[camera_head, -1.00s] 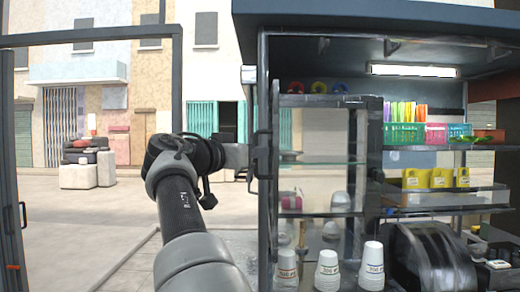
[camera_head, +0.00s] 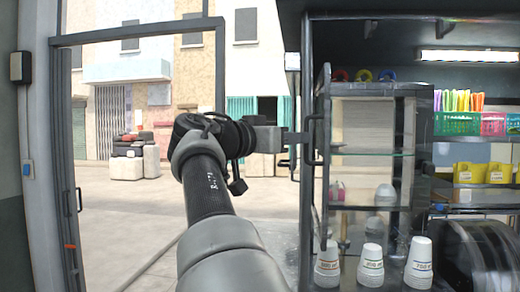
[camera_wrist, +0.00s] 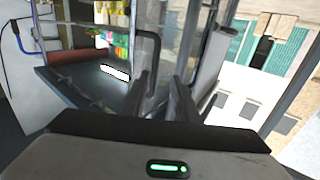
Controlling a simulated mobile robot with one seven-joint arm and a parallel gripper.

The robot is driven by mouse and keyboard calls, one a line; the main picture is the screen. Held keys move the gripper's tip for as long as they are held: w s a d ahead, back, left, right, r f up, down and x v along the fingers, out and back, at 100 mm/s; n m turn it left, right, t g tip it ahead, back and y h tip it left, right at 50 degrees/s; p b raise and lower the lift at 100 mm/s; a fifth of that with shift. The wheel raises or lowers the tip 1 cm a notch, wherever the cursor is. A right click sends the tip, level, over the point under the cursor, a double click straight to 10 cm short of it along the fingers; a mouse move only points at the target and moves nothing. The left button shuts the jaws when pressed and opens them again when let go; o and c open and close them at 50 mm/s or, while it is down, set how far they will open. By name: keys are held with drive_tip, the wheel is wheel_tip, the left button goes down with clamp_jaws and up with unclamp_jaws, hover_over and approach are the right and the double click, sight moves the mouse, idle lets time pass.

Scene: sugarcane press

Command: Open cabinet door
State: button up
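The glass-fronted cabinet (camera_head: 372,105) stands right of centre in the head view, with cups and glass shelves inside. A dark door frame (camera_head: 306,220) at its left side is seen nearly edge-on. A dark curved handle (camera_head: 313,135) is on this frame, and it also shows in the wrist view (camera_wrist: 155,50). My gripper (camera_head: 298,138) reaches to the frame at handle height. In the wrist view its two fingers (camera_wrist: 163,98) are apart, close to the handle. I cannot tell whether they touch it, or how far the door stands open.
Stacks of white cups (camera_head: 371,262) stand at the cabinet's front. A dark rounded machine (camera_head: 475,258) is at the lower right, below yellow containers (camera_head: 484,173) and baskets (camera_head: 457,123). A door frame (camera_head: 68,190) stands on the left. Open pavement (camera_head: 140,215) lies between.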

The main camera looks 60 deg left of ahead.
drive_tip(key=b+v, duration=0.3)
drive_tip(key=v, duration=1)
